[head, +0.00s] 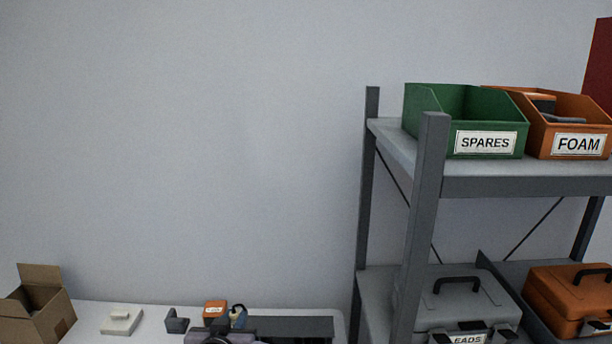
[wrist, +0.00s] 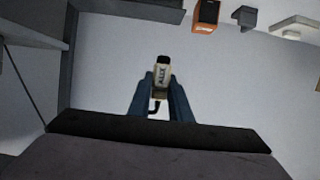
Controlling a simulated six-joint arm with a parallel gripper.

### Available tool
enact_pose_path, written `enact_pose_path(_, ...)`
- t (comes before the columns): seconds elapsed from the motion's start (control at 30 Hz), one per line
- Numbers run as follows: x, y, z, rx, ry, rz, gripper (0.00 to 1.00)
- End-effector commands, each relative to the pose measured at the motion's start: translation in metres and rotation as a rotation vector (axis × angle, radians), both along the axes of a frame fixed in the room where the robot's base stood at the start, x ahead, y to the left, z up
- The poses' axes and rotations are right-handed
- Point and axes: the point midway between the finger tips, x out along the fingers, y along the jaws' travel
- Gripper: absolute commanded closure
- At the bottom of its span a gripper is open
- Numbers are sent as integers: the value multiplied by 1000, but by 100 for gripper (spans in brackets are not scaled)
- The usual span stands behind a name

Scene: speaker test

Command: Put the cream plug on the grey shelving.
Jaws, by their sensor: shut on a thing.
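The cream plug (wrist: 161,80) has a dark tip and a label that seems to read AUX. My gripper (wrist: 162,90) is shut on it, with a blue finger on each side, in the wrist view. A thin dark piece hangs below the plug between the fingers. In the head view my gripper (head: 237,316) is low, over the table at the bottom edge, and the plug is too small there to make out clearly. The grey shelving (head: 430,180) stands at the right, apart from my gripper. Its upper board is well above my gripper.
The upper board holds a green SPARES bin (head: 465,120) and an orange FOAM bin (head: 560,125). Lower down are a grey case (head: 460,295) and an orange case (head: 570,295). The table holds a cardboard box (head: 38,310), a cream block (head: 121,321), a grey block (head: 176,321) and an orange box (head: 214,307).

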Motion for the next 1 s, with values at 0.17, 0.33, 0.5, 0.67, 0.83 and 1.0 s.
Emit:
enact_pose_path(0.17, 0, 0, 23, 0, 0, 0, 100)
enact_pose_path(0.33, 0, 0, 25, 0, 0, 0, 100)
enact_pose_path(0.5, 0, 0, 24, 0, 0, 0, 100)
enact_pose_path(0.67, 0, 0, 24, 0, 0, 0, 100)
enact_pose_path(0.83, 0, 1, 24, 0, 0, 2, 100)
enact_pose_path(1.0, 3, 14, 15, 1, 0, 36, 100)
